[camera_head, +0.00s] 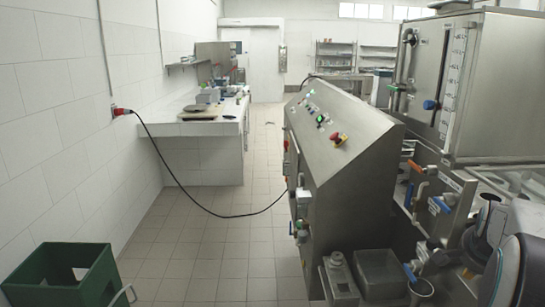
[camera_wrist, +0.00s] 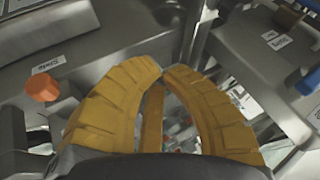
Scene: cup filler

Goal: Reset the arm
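In the wrist view, the two yellow ribbed fingers of my gripper (camera_wrist: 163,74) curve inward and their tips meet. Nothing shows held between them; part of the machine and a cluttered patch show through the gap below the tips. My gripper is over or near the steel machine (camera_head: 350,140), which fills the right side of the head view. My arm is at the lower right of the head view, and the gripper's fingers cannot be made out there.
An orange knob (camera_wrist: 42,87) and a blue handle (camera_wrist: 308,82) are near my gripper. The machine has a red button (camera_head: 339,139). A black cable (camera_head: 200,205) hangs across the aisle to the machine. A green crate (camera_head: 65,275) stands at lower left.

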